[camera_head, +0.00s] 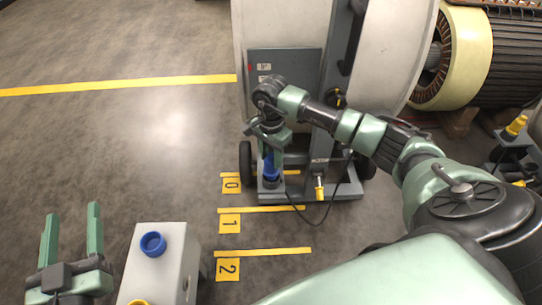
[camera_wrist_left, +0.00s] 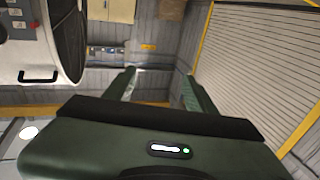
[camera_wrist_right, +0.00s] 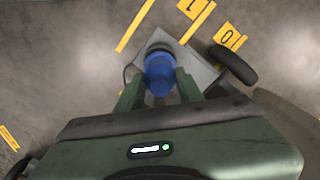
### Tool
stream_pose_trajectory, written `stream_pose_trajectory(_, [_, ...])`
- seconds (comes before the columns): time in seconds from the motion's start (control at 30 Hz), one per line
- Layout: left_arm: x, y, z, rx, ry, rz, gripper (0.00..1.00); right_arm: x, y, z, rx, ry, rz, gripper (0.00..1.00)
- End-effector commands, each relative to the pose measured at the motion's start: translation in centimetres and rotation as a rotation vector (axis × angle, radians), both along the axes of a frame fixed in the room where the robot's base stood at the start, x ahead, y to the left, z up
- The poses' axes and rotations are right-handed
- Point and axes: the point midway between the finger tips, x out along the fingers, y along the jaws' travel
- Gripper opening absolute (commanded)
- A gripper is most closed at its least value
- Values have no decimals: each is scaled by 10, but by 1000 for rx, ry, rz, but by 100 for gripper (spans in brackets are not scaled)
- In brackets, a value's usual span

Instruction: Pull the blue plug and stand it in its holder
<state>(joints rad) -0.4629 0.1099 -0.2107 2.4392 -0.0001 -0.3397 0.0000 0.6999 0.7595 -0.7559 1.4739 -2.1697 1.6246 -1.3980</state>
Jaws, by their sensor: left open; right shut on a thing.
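In the right wrist view the blue plug (camera_wrist_right: 160,75) sits between the fingers (camera_wrist_right: 158,92). A grey box (camera_head: 160,262) at the lower left has a blue ring holder (camera_head: 153,244) on top and a yellow one (camera_head: 138,302) at the picture's bottom edge. My left gripper (camera_head: 72,235) is open and empty, left of the box; its fingers also show in the left wrist view (camera_wrist_left: 160,88).
Black wheels (camera_head: 246,163) flank the stand base. Floor marks 1 (camera_head: 230,223) and 2 (camera_head: 227,268) lie on clear floor.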

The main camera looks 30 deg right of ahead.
Motion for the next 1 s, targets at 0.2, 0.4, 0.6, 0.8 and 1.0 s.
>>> stream_pose_trajectory(0.2, [0, 0, 2, -4, -13, 0, 55, 0, 0, -1, 0, -1, 0, 1])
stream_pose_trajectory(0.4, [-1, -1, 8, -12, -46, -1, 55, 0, 0, -3, 0, -1, 0, 1])
stream_pose_trajectory(0.6, [-2, -1, 14, -21, -77, -3, 55, 0, 0, -5, 0, -1, 0, 1])
stream_pose_trajectory(0.8, [-2, -2, 21, -29, -110, -5, 55, 0, 0, -7, 0, 0, 0, 1])
stream_pose_trajectory(1.0, [-3, -3, 27, -37, -141, -8, 55, 0, 0, -8, 0, 0, 0, 1])
